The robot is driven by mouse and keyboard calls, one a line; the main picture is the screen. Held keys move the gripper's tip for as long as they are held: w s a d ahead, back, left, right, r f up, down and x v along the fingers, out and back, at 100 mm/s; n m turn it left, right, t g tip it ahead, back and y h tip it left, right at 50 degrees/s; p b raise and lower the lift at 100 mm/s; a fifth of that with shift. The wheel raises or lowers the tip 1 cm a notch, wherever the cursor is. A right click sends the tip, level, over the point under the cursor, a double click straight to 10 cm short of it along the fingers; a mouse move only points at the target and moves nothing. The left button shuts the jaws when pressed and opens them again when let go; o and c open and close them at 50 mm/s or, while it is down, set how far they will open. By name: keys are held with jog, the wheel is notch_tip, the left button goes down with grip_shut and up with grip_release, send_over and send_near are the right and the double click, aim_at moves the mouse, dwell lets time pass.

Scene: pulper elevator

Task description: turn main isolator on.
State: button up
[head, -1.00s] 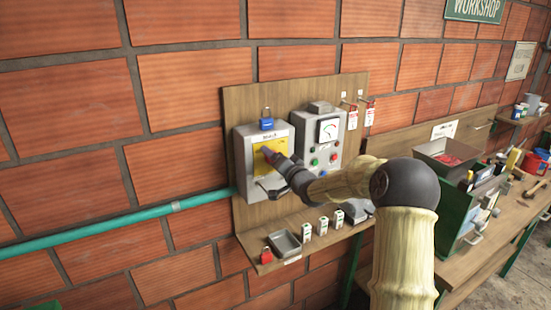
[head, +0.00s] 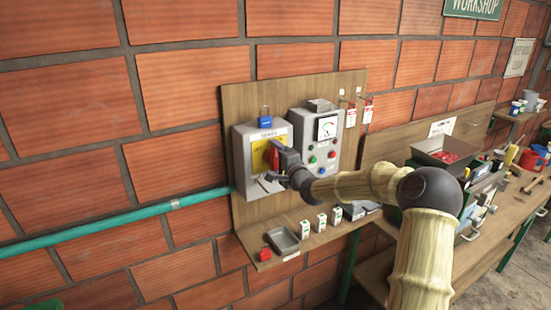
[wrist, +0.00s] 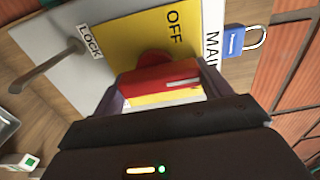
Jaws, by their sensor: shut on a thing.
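The main isolator (head: 245,172) is a grey box with a yellow front plate on a wooden backboard. Its red handle (head: 273,153) looks roughly upright in the head view. My gripper (head: 277,160) is at the handle from the right, shut on it. In the wrist view the red handle (wrist: 155,78) lies between my two fingers, in front of the yellow plate (wrist: 140,38) lettered OFF. A blue padlock (head: 265,121) sits at the top of the box and also shows in the wrist view (wrist: 238,40). Part of the handle is hidden by my gripper.
A grey panel with a meter and buttons (head: 322,145) stands close on the right. A thin lever (wrist: 45,68) sticks out beside the LOCK label. A shelf (head: 300,248) below holds a tray, a red padlock and small boxes. A cluttered bench (head: 490,245) is at the right.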

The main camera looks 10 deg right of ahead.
dwell(0.4)
jog(key=o, duration=1)
jog(key=b+v, duration=0.5)
jog(key=v, duration=1.2)
jog(key=shift+s+d, duration=0.1)
jog(key=shift+s, duration=0.1)
jog(key=shift+f, duration=0.1)
